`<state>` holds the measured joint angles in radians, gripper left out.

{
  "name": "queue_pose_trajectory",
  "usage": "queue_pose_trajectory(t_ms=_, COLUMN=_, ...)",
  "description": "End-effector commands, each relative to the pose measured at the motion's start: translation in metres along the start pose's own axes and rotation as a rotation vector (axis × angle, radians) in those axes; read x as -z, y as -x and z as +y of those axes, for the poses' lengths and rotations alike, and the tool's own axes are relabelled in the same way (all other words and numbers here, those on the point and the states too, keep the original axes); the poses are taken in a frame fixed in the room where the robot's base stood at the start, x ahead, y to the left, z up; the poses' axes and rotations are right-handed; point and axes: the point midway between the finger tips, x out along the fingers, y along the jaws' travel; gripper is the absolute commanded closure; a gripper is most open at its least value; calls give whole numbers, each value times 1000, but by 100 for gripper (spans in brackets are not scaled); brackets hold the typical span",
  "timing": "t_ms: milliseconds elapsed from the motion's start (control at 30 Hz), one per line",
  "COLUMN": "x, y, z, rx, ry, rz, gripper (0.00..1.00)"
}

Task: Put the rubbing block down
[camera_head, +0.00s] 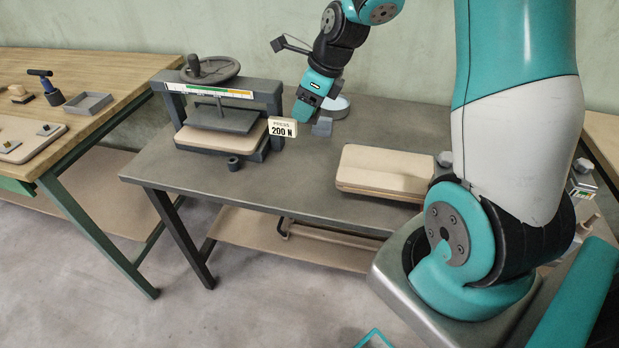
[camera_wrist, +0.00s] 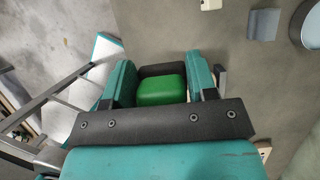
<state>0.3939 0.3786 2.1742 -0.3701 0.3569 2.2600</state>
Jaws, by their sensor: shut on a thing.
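My gripper (camera_head: 303,108) hangs over the dark table, just right of the press, and points down. In the wrist view, its two teal fingers (camera_wrist: 162,82) are shut on a block with a green top and a dark part behind it, the rubbing block (camera_wrist: 160,92). The table top shows around the fingers, but I cannot tell whether the block touches it. In the head view the block is hidden by the gripper.
A press (camera_head: 222,112) stands left of my gripper. A small grey block (camera_head: 322,126) and a round pale dish (camera_head: 336,106) are close on the right; curved boards (camera_head: 384,172) lie farther right. The dark table's (camera_head: 262,184) front middle is clear.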

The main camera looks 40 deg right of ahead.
Motion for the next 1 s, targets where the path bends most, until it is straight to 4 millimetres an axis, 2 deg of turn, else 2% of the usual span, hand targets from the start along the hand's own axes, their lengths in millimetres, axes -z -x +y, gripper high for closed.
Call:
queue_pose_trajectory(t_ms=300, x=36, y=-82, z=2, rx=-9, ry=-2, rz=7, gripper=70)
queue_pose_trajectory(t_ms=500, x=54, y=-124, z=2, rx=-7, ry=0, rz=5, gripper=70)
queue_pose_trajectory(t_ms=733, x=62, y=-144, z=1, rx=-5, ry=1, rz=4, gripper=70)
queue_pose_trajectory(t_ms=900, x=71, y=-167, z=1, rx=-6, ry=2, rz=4, gripper=70)
queue_pose_trajectory(t_ms=1000, x=73, y=-172, z=1, rx=-3, ry=3, rz=2, gripper=70)
